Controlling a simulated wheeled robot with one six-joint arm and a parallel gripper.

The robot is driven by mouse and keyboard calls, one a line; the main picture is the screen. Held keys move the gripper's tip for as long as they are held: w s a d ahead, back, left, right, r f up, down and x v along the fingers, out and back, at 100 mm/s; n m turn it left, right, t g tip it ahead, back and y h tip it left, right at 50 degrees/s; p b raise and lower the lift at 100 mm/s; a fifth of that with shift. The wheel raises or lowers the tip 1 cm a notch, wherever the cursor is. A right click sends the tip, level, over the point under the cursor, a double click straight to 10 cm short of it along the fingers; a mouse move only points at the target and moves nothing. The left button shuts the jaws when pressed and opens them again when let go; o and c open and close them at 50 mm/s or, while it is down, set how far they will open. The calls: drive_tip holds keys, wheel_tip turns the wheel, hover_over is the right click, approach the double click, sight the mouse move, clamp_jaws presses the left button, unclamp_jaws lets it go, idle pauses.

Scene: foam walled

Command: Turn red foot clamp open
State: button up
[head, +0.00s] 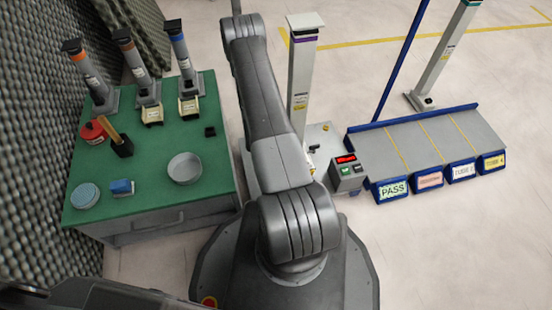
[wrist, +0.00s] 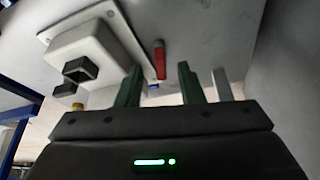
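In the wrist view, a small red lever (wrist: 160,61), which looks like the foot clamp handle, is on a pale grey surface. My gripper (wrist: 159,74) is open, with green-padded fingers apart. The red lever shows in the gap between the fingertips; I cannot tell how far beyond them it is. Nothing is seen held. In the head view my arm hides the gripper, and I cannot make out the red lever there.
A white block on a plate (wrist: 88,46) with dark sockets sits left of the lever. In the head view, a tall post station (head: 300,85) and control box (head: 347,172) stand right of my arm. A green bench (head: 150,185) is left, a blue-edged rack (head: 425,145) right.

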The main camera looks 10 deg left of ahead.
drive_tip(key=shift+b+x, duration=0.3)
drive_tip(key=shift+x, duration=1.25)
drive_tip(key=shift+c, duration=0.2)
clamp_jaws()
drive_tip(key=shift+d, duration=0.1)
drive_tip(key=shift+d+n+y+b, duration=0.1)
drive_tip(key=shift+n+y+b, duration=0.2)
drive_tip(key=shift+n+b, duration=0.25)
drive_tip(key=shift+d+n+y+b, duration=0.1)
drive_tip(key=shift+n+y+b, duration=0.2)
drive_tip(key=shift+n, duration=0.55)
